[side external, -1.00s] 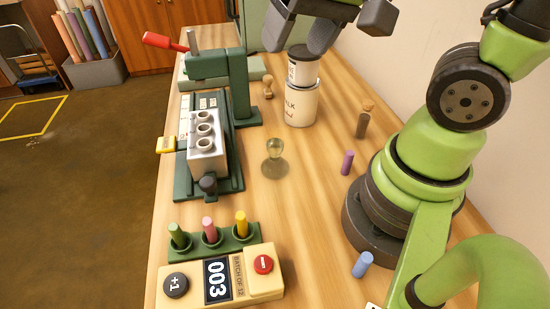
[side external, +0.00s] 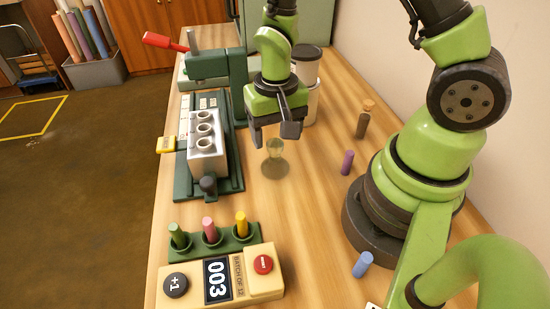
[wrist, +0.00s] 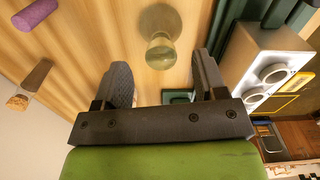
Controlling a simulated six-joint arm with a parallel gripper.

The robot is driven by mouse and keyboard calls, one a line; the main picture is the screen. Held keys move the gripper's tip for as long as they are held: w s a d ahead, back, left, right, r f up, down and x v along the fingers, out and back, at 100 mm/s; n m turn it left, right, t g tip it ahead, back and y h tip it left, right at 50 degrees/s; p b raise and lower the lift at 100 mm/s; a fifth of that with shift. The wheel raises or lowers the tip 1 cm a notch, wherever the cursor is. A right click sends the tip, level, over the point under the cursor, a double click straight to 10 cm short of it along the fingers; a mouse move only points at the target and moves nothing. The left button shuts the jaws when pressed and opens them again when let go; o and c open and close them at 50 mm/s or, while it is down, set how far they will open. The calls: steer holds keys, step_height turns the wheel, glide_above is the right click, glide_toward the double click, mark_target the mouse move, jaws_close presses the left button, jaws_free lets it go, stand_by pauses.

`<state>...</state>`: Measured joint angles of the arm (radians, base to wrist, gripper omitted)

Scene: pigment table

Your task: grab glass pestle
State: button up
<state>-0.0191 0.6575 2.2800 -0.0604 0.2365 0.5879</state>
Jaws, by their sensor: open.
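The glass pestle (side external: 274,160) is a small, see-through, greenish piece standing on the wooden table, with a wide round base and a narrower upper part. It also shows in the wrist view (wrist: 160,50), beyond the fingertips and between their lines. My gripper (side external: 274,138) is open and empty, pointing down just above the pestle in the side view. In the wrist view, its two dark fingers (wrist: 160,70) are spread wide. I cannot tell from the side view whether a finger touches the pestle; the wrist view shows them apart.
A green press (side external: 215,68) with a metal block (side external: 207,155) stands to the left. A purple stick (side external: 347,162), a corked bottle (side external: 363,122) and a blue stick (side external: 362,264) are on the right. A counter box (side external: 262,285) sits in front. Table around the pestle is clear.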

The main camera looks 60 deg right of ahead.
mark_target(275, 142)
steer(key=shift+w+f, duration=0.15)
steer(key=shift+f, duration=2.6)
steer(key=c, duration=1.1)
steer(key=shift+r, duration=0.1)
